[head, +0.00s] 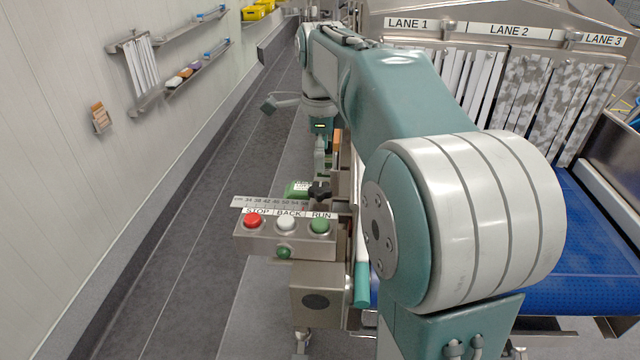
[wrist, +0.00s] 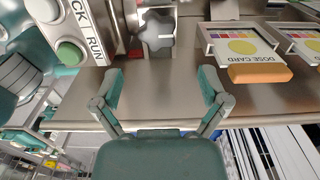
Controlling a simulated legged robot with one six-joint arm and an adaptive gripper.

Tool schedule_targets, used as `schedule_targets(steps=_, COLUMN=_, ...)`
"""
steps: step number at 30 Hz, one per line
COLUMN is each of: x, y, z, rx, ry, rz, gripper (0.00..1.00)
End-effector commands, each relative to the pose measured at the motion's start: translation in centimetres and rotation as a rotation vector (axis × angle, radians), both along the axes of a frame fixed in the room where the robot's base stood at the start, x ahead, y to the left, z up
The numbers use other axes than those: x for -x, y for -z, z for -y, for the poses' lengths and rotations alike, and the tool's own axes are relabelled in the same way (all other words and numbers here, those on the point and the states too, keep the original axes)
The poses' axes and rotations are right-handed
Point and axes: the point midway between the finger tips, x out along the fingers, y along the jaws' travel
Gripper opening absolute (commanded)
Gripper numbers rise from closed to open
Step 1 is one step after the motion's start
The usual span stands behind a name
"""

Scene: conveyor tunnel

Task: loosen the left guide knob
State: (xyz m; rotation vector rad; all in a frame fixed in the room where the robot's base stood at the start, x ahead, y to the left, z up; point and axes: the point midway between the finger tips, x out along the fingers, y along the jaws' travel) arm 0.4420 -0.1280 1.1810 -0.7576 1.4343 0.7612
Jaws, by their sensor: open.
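The dark lobed guide knob (head: 320,192) sits behind the button box in the head view, at the right end of a numbered scale (head: 270,203). In the wrist view the knob (wrist: 154,36) is at the top centre, on a metal fitting. My gripper (wrist: 162,86) is open and empty, its two teal-padded fingers spread wide over bare metal. The knob lies beyond the fingertips, between their lines, and appears apart from them. In the head view my gripper (head: 320,160) hangs above and behind the knob, small and partly hard to make out.
The button box carries a red STOP button (head: 252,221), a white BACK button (head: 286,224) and a green RUN button (head: 320,227), close to the knob. Dose cards (wrist: 242,45) and an orange block (wrist: 260,73) lie at right in the wrist view. The blue belt (head: 590,235) is at right.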

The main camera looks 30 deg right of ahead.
Motion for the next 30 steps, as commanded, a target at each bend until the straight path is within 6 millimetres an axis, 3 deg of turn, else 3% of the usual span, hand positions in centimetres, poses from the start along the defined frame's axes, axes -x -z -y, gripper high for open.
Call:
schedule_targets(steps=10, x=0.0, y=6.0, z=-0.1, rx=-0.001, ry=-0.002, rz=-0.003, gripper=0.94)
schedule_targets(steps=15, x=0.0, y=7.1, z=-0.1, rx=-0.001, ry=-0.002, rz=-0.001, gripper=0.94)
schedule_targets(steps=23, x=0.0, y=7.2, z=0.0, rx=0.001, ry=-0.003, rz=0.001, gripper=0.94)
schedule_targets(steps=28, x=0.0, y=7.2, z=0.0, rx=0.0, ry=-0.003, rz=0.0, gripper=0.18)
schedule_targets(steps=29, x=0.0, y=7.2, z=0.0, rx=0.001, ry=-0.003, rz=0.001, gripper=0.12)
schedule_targets(steps=30, x=0.0, y=7.2, z=0.0, rx=0.001, ry=-0.003, rz=0.001, gripper=0.12)
